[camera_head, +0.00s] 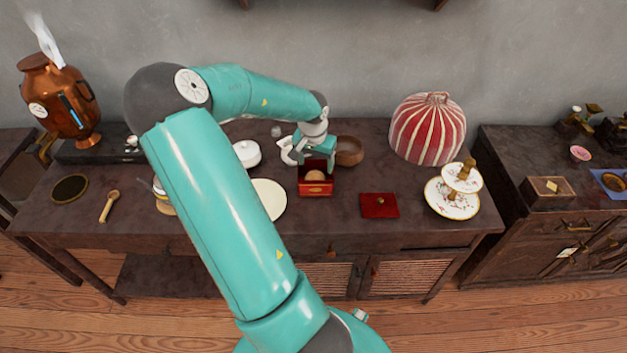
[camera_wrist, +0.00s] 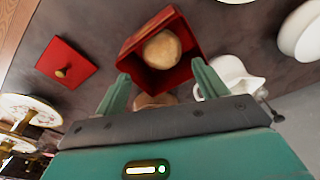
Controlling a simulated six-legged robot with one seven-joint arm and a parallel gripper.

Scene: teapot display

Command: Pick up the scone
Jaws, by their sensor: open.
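The scone (camera_head: 315,175) is a round, tan-brown lump inside a small open red box (camera_head: 316,190) on the dark table. In the wrist view the scone (camera_wrist: 162,49) rests in the red box (camera_wrist: 133,43), with the red walls around it. My gripper (camera_wrist: 160,85) is open and empty, its two teal fingers apart. In the head view my gripper (camera_head: 316,160) is just behind and above the box. The fingertips appear near the box's edge, with the scone ahead of them. I cannot tell the exact height above it.
A red lid (camera_head: 380,205) with a knob lies to the right. A brown bowl (camera_head: 349,151) and a white teapot (camera_head: 287,151) stand close to my gripper. A cream plate (camera_head: 270,197) is left of the box. A tiered stand (camera_head: 452,199) and striped cosy (camera_head: 428,128) are farther right.

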